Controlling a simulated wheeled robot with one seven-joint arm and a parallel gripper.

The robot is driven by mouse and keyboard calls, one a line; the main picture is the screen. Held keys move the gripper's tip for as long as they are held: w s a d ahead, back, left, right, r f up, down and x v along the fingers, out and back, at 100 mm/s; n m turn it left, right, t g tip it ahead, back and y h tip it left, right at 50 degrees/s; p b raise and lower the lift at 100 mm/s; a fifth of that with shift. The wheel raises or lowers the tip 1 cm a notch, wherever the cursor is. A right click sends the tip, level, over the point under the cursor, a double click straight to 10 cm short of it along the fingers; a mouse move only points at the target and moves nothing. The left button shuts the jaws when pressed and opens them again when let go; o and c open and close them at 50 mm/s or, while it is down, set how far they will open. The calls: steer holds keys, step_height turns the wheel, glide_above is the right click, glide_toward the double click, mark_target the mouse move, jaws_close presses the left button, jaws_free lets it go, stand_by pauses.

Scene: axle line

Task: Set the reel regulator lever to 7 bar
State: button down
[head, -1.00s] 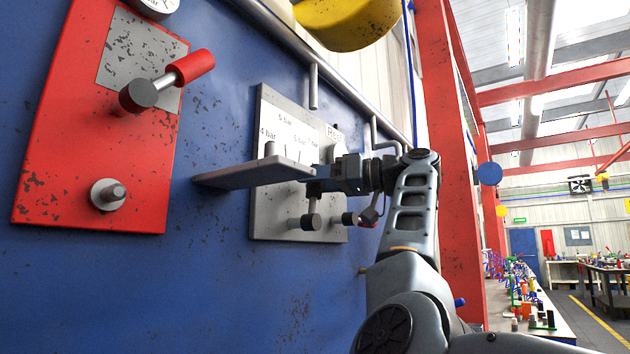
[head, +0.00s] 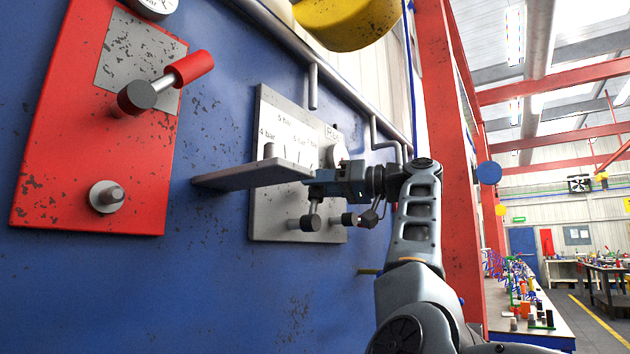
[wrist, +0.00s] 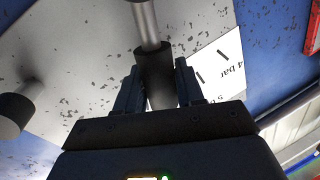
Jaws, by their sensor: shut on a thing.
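The reel regulator panel (head: 266,205) is a grey plate on the blue wall, with bar marks along its scale (head: 284,140). My gripper (head: 314,187) is in front of it, below the marks. In the wrist view my gripper (wrist: 158,85) is shut on the dark grip of the lever (wrist: 153,68), whose grey rod runs up out of the frame. In the head view the lever's dark hub (head: 310,222) shows below my gripper. The lever's pointing end is hidden, so its exact reading cannot be told. The 4 bar mark (wrist: 236,72) also shows in the wrist view.
A second dark knob (head: 350,219) sits right of the hub. A red panel (head: 75,150) with a red-handled lever (head: 192,67) is at left. A red post (head: 455,180) stands right.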

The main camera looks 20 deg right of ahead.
steer(key=shift+w+d+f+m, duration=0.1)
steer(key=shift+w+d+m, duration=0.15)
steer(key=shift+m, duration=0.25)
steer(key=shift+w+d+f+m, duration=0.1)
steer(key=shift+d+m, duration=0.2)
steer(key=shift+m, duration=0.2)
steer(key=c, duration=0.8)
jaws_free()
steer(key=b+v, duration=0.2)
steer(key=v, duration=0.5)
steer(key=shift+s+d+f, duration=0.2)
steer(key=shift+s+d, duration=0.05)
steer(key=shift+d, duration=0.05)
